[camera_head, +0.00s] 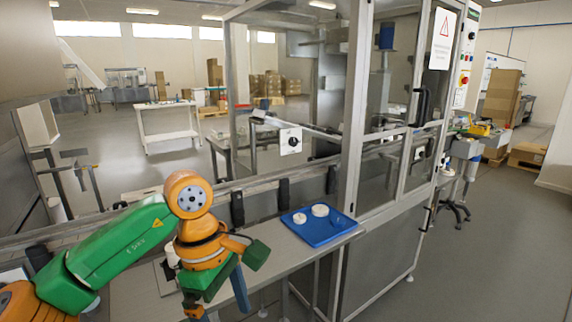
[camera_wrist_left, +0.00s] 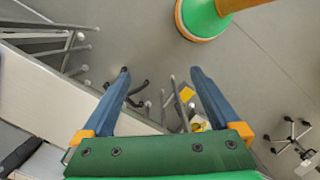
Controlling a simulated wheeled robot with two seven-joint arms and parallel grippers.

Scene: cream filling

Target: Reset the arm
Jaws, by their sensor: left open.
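My left arm, green and orange, comes in from the left in the head view and bends downward at the wrist. Its gripper (camera_head: 218,296) hangs low at the front edge of the grey counter (camera_head: 270,240), left of the blue tray. In the left wrist view the gripper (camera_wrist_left: 160,72) has its two blue fingers spread wide, with nothing between them but floor and stand legs further below. My right gripper shows in neither view.
A blue tray (camera_head: 325,233) with two white round pieces lies on the counter to the right of my left gripper. A glass-and-metal machine enclosure (camera_head: 355,130) stands behind it. A rail with black clamps runs along the counter's back. Open floor lies to the right.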

